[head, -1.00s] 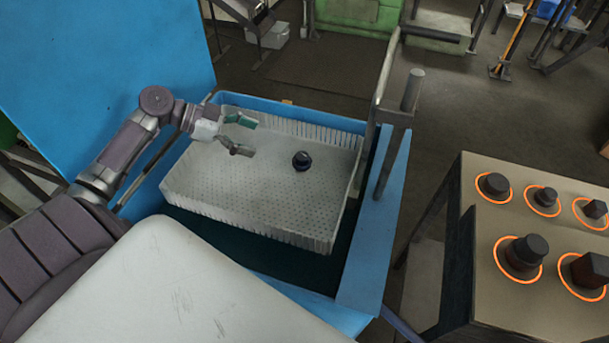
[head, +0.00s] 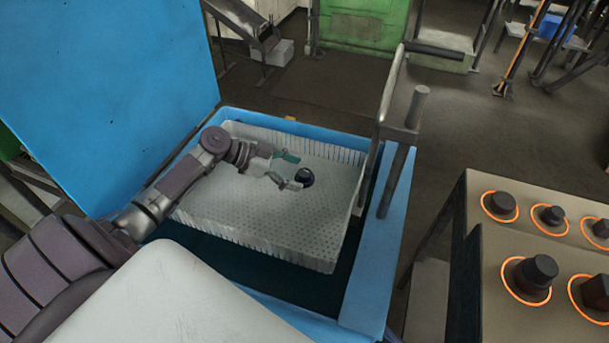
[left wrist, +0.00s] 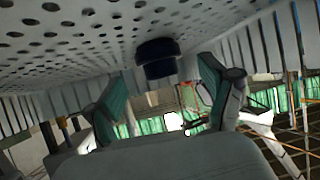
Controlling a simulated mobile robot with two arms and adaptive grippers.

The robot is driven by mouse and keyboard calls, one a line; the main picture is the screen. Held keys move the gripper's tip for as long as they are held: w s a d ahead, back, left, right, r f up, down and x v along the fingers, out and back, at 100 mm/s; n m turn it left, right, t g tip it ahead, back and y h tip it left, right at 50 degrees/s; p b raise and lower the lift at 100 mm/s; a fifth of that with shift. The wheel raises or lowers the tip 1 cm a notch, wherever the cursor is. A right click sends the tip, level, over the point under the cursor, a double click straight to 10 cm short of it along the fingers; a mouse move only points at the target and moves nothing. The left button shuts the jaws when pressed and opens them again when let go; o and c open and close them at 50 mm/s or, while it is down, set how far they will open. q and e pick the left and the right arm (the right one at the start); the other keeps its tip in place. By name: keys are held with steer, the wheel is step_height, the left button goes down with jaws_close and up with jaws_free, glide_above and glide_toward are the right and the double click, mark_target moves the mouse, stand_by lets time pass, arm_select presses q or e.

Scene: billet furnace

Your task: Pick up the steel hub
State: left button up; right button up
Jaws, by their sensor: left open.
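The steel hub (head: 304,177) is a small dark stepped round part on the perforated floor of a pale basket (head: 270,225). My left gripper (head: 290,172) is open and empty inside the basket, just left of the hub, its fingertips close to it. In the left wrist view the hub (left wrist: 158,58) is ahead, between the directions of the two green-padded fingers of the left gripper (left wrist: 170,95) and slightly beyond them. That view appears upside down. I cannot tell whether a finger touches the hub. My right gripper is not in view.
The basket sits in a blue tank (head: 372,285) with a raised blue lid (head: 105,90) at left. A metal post and handle (head: 400,140) stand at its right side. A table (head: 510,260) with dark parts in orange rings is at right.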

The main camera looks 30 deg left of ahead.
mark_target(305, 172)
arm_select(q)
steer(key=shift+x, duration=1.6)
steer(key=shift+a+r, duration=0.1)
jaws_close()
